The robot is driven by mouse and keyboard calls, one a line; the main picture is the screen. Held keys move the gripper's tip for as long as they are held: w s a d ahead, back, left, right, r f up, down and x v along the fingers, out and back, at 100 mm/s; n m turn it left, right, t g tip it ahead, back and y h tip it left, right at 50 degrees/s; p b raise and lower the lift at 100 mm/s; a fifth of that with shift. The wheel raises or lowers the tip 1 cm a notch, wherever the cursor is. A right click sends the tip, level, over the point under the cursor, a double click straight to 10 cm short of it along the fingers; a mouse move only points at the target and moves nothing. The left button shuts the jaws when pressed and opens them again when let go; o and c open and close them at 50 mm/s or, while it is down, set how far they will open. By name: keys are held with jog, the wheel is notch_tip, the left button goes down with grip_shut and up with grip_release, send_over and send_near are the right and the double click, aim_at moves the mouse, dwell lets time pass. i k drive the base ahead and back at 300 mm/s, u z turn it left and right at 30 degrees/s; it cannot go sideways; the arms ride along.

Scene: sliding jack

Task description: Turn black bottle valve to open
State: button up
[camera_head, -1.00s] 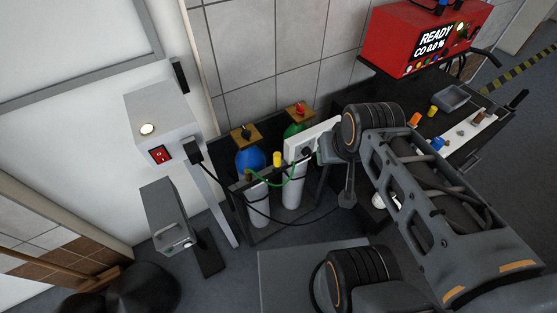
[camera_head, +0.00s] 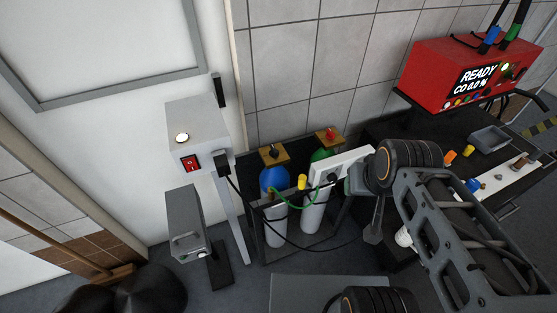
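The black bottle valve (camera_head: 273,152) is a small black knob on a yellow-brown square plate, on top of the blue bottle (camera_head: 274,180). Beside it to the right, a red valve (camera_head: 330,134) sits on a similar plate above the green bottle (camera_head: 321,154). My arm comes in from the lower right, with a large round dark joint in front of the bench. My gripper (camera_head: 373,236) seems to be the small grey part hanging below this joint, partly hidden. It is right of and apart from the black valve. Its fingers cannot be made out.
A white panel (camera_head: 343,165) lies between bottles and arm. A grey post-mounted box with a red switch (camera_head: 191,163) stands left. A red READY device (camera_head: 468,78) is at upper right.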

aim_at(274, 152)
jog(key=k, duration=0.6)
jog(key=u, duration=0.8)
jog(key=i, duration=1.25)
jog(key=u, duration=0.3)
